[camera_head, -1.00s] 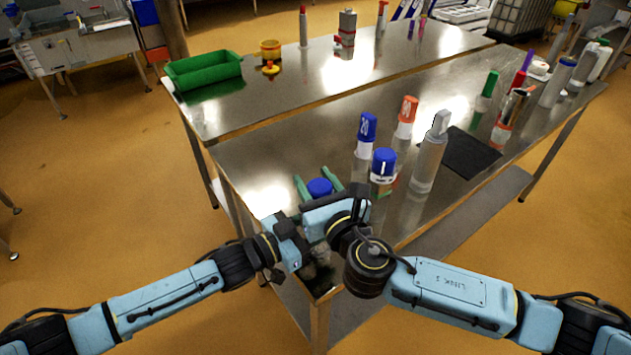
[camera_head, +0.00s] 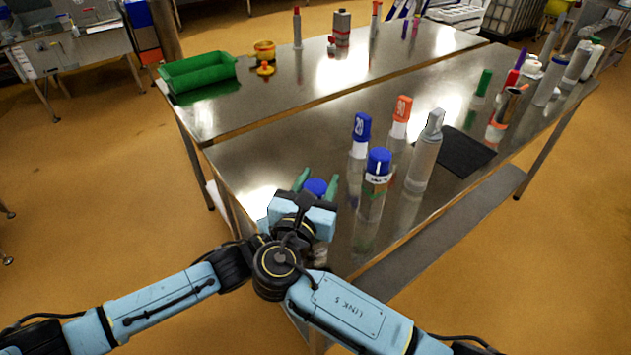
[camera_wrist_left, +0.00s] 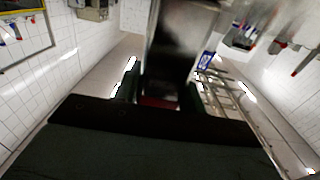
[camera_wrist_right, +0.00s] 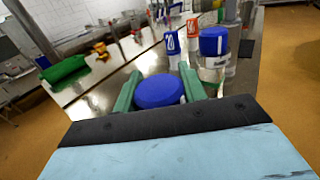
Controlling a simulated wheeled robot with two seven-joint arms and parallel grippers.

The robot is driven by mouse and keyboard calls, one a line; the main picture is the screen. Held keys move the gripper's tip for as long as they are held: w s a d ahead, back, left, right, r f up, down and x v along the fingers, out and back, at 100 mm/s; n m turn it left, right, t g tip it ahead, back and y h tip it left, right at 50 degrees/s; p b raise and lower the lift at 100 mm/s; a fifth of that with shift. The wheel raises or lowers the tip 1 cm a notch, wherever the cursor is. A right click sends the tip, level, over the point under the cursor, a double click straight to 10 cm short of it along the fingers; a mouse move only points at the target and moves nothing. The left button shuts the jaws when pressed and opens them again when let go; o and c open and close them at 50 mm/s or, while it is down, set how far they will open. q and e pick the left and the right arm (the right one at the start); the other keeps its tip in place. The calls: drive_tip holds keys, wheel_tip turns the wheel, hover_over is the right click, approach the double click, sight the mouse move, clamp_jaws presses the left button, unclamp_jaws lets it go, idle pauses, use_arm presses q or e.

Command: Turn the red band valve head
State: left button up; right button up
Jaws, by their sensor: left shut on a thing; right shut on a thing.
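My right gripper (camera_head: 316,184), with green fingers, is shut on a round blue head (camera_head: 315,187) at the near-left part of the steel table. In the right wrist view the blue head (camera_wrist_right: 160,92) sits between the fingers, with a white mark on its right side. My left gripper is hidden behind my right arm in the head view. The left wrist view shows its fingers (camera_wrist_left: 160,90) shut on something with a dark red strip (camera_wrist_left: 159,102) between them. I cannot tell whether this is the body under the blue head. No red band shows below the blue head.
A blue-capped clear bottle (camera_head: 372,195), a blue "20" piece (camera_head: 361,130), an orange "90" piece (camera_head: 400,112) and a grey-headed bottle (camera_head: 425,158) stand to the right. A black mat (camera_head: 462,150) lies beyond. A green bin (camera_head: 198,74) is far left. The table's left middle is clear.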

drive_tip(key=shift+d+m+g+h, duration=0.15)
drive_tip(key=shift+m+g+h, duration=0.35)
drive_tip(key=shift+m+h, duration=0.4)
drive_tip(key=shift+d+m+g+h, duration=0.15)
drive_tip(key=shift+m+g+h, duration=0.4)
drive_tip(key=shift+h, duration=0.65)
drive_tip(key=shift+m+h, duration=0.25)
drive_tip(key=shift+h, duration=0.05)
drive_tip(key=o, duration=1)
drive_tip(key=shift+s, duration=0.1)
drive_tip(key=shift+c, duration=0.2)
drive_tip(key=v, duration=0.7)
drive_tip(key=shift+s+a, duration=0.15)
drive_tip(key=shift+s, duration=0.05)
drive_tip(key=shift+r, duration=0.1)
